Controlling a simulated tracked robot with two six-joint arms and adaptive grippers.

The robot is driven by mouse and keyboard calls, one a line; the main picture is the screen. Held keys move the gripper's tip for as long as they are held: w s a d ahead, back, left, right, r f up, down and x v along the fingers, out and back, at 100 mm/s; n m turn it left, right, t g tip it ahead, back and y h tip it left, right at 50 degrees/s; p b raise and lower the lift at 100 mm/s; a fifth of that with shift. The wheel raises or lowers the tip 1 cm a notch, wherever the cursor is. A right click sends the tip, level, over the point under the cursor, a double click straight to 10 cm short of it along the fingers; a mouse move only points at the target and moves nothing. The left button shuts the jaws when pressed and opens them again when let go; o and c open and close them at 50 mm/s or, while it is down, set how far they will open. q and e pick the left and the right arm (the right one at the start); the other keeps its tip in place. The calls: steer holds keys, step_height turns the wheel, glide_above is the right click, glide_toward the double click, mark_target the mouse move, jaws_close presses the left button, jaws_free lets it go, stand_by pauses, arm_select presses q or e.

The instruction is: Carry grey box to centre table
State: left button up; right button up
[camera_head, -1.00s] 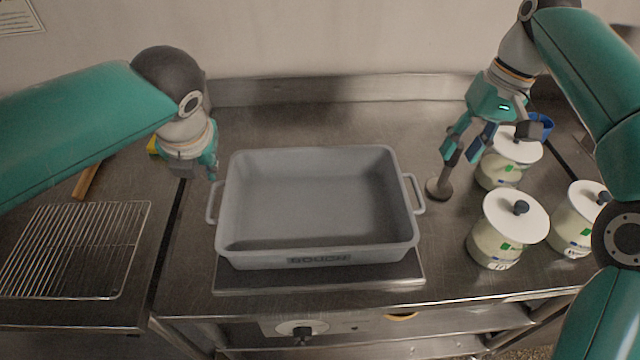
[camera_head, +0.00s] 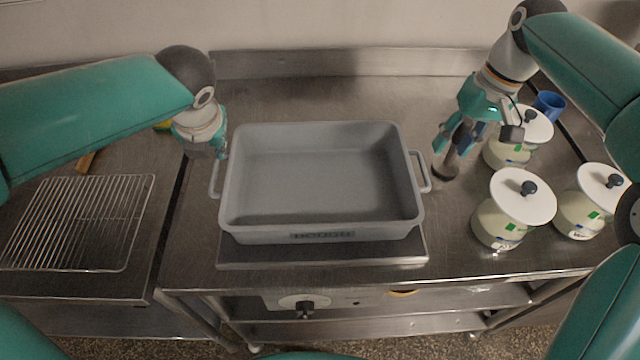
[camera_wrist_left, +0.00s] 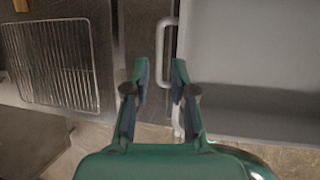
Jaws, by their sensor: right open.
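The grey box (camera_head: 320,225), an open, empty tub lettered "DOUGH", sits level on a flat metal plate (camera_head: 320,254) on the steel counter. It has a handle at each side. My left gripper (camera_head: 218,152) is above the box's left handle (camera_head: 214,178). In the left wrist view, its fingers (camera_wrist_left: 163,64) are apart, with the handle (camera_wrist_left: 160,50) seen between and beyond their tips; contact cannot be told. My right gripper (camera_head: 450,158) is open and empty, just right of the right handle (camera_head: 424,172), apart from it.
Several white-lidded canisters (camera_head: 498,222) stand close to the right of my right gripper, with a blue cup (camera_head: 549,104) behind. A wire rack (camera_head: 80,222) lies on the left counter. A wall closes off the back. A dial (camera_head: 304,303) shows below the plate.

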mark_target(217, 165)
arm_select(q)
steer(key=x, duration=1.1)
steer(key=shift+w+f, duration=0.15)
arm_select(e)
steer(key=f, duration=0.3)
steer(key=a+f, duration=0.1)
steer(key=f, duration=0.3)
steer(key=a+f, duration=0.1)
steer(key=f, duration=0.3)
steer(key=shift+s+f, duration=0.1)
arm_select(q)
steer(key=shift+a, duration=0.1)
steer(key=c, duration=0.4)
arm_select(e)
steer(key=c, duration=0.4)
arm_select(q)
jaws_close()
arm_select(e)
jaws_close()
